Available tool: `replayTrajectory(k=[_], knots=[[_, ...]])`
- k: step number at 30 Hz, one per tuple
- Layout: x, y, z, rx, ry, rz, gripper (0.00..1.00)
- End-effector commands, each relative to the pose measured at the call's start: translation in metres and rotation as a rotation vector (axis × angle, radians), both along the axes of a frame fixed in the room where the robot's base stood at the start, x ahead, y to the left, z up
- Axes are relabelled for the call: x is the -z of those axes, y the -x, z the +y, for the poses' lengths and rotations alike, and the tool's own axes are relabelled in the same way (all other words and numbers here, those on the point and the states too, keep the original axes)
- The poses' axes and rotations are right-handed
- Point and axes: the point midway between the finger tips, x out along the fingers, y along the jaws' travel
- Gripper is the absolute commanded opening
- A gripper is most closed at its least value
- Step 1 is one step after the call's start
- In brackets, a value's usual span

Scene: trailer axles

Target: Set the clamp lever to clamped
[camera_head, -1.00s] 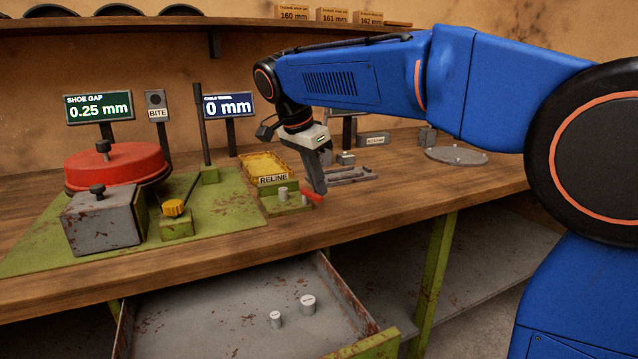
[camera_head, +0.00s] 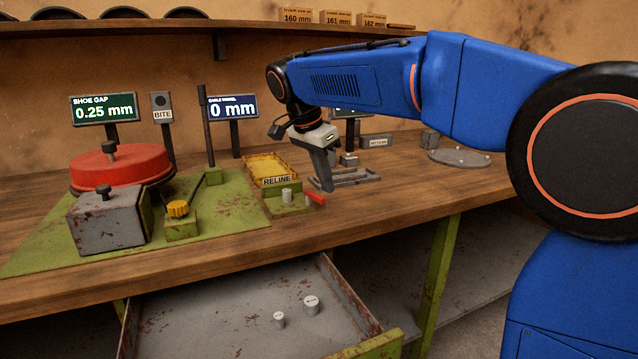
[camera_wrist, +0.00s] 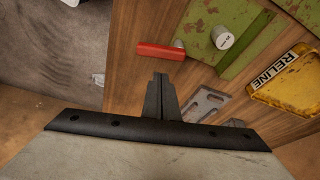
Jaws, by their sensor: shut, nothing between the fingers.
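A short red lever (camera_head: 315,198) sticks out to the right from the small green fixture (camera_head: 275,208) by the RELINE sign, and no label on it can be read as clamp. In the wrist view the red lever (camera_wrist: 161,50) lies beside a grey round post (camera_wrist: 222,38) on the green fixture. My gripper (camera_head: 328,188) points down just right of and behind the red lever, above the wooden bench. In the wrist view my gripper (camera_wrist: 160,78) is shut and empty, its fingertips a little apart from the lever in the picture.
A grey slotted plate (camera_head: 350,180) lies close behind my gripper. A yellow tray (camera_head: 265,165) stands behind the RELINE sign. A tall dark lever (camera_head: 206,125) stands on the green plate at left. An open drawer (camera_head: 240,325) holds two small grey cylinders below the bench.

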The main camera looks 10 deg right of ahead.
Motion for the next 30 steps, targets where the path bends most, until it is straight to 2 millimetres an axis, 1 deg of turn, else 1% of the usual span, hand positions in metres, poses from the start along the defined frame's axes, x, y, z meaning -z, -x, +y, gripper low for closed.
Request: replayTrajectory(k=[3,4,15,21,25,30], knots=[[0.0,-0.01,-0.015,0.002,0.0,-0.001,0.0],[-0.002,-0.011,-0.015,-0.001,-0.001,-0.002,0.0],[-0.062,0.0,0.005,-0.002,-0.002,-0.003,0.0],[-0.086,0.004,0.012,-0.002,-0.002,-0.003,0.0],[-0.093,0.006,0.014,-0.001,0.0,-0.001,0.0],[-0.095,0.006,0.015,-0.002,-0.001,-0.001,0.0]])
